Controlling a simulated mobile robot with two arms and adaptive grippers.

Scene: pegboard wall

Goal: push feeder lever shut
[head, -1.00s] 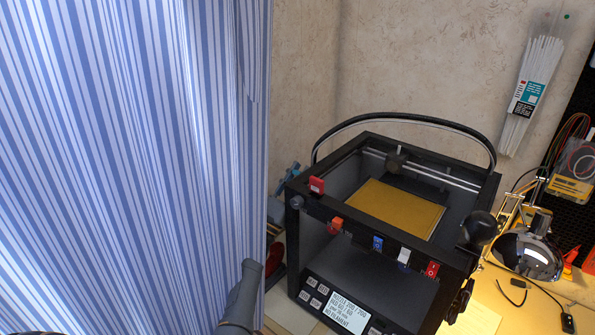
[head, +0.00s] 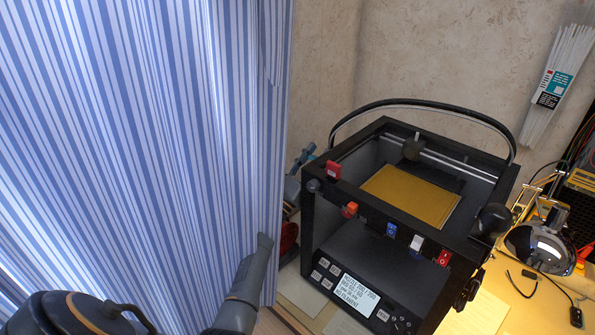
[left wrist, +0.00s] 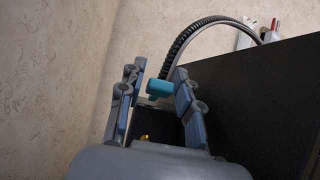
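The feeder lever (left wrist: 159,88) is a small teal piece in the left wrist view, in front of a dark block beside a black panel. My left gripper (left wrist: 155,82) has its two blue-grey fingers apart, with the lever showing between them. Whether a finger touches it I cannot tell. In the head view, the left gripper's bluish fingers (head: 302,158) show at the curtain's right edge, by the printer's back left side. The black printer (head: 340,225) stands to their right. The lever cannot be made out in the head view.
A striped curtain (head: 150,130) fills the left and covers part of my left arm. A black hose (head: 430,103) arches over the printer; in the left wrist view a ribbed hose (left wrist: 180,48) rises behind the lever. A lamp (head: 538,247) stands right of the printer.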

